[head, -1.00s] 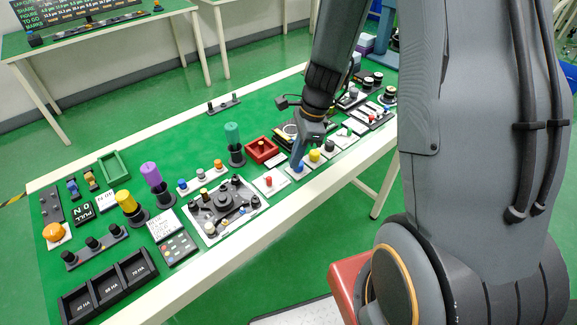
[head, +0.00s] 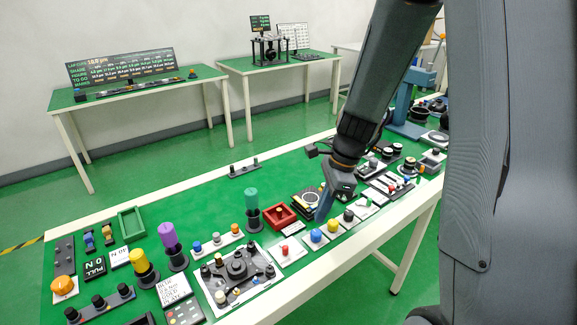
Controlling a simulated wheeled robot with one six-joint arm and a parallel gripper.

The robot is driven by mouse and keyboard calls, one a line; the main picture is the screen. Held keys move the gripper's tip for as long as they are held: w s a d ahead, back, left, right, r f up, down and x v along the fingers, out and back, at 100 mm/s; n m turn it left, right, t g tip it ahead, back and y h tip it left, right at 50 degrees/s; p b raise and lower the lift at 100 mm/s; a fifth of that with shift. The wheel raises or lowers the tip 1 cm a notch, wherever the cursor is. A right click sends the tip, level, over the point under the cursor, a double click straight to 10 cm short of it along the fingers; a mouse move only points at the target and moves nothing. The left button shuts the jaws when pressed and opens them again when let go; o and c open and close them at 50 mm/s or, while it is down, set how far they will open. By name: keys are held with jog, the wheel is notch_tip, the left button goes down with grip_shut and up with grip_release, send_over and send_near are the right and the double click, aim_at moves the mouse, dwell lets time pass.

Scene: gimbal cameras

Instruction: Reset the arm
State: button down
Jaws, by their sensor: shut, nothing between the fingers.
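My arm reaches down from the upper right over the green-topped table (head: 200,205) in the head view. My gripper (head: 322,215) points down, with its blue fingers together and empty. The fingertips are just above or beside a blue round button (head: 316,236) near the table's front edge; I cannot tell whether they touch it. A yellow button (head: 333,226) is just to the right of the blue one.
A red button (head: 285,249), a red tray (head: 281,216) and a green cylinder (head: 251,200) stand left of my gripper. Several small devices (head: 385,180) crowd the table to its right. The table's back middle is mostly clear. Two more tables (head: 140,88) stand behind.

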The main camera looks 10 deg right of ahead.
jog(key=s+r+n+h, duration=0.1)
jog(key=s+r+n, duration=0.1)
jog(key=s+n, duration=0.3)
jog(key=s+a+r+n+h, duration=0.1)
jog(key=s+n, duration=0.4)
jog(key=n, duration=0.7)
jog(key=shift+a+r+n+t+h, duration=0.3)
jog(key=shift+r+n+t, duration=0.1)
jog(key=shift+r, duration=0.4)
jog(key=c, duration=2.4)
grip_release()
jog(key=shift+s+r+n, duration=0.1)
jog(key=shift+s+n, duration=0.15)
jog(key=shift+n, duration=0.35)
jog(key=o, duration=0.7)
jog(key=shift+s+n, duration=0.15)
jog(key=shift+n, duration=0.15)
jog(key=shift+d, duration=0.1)
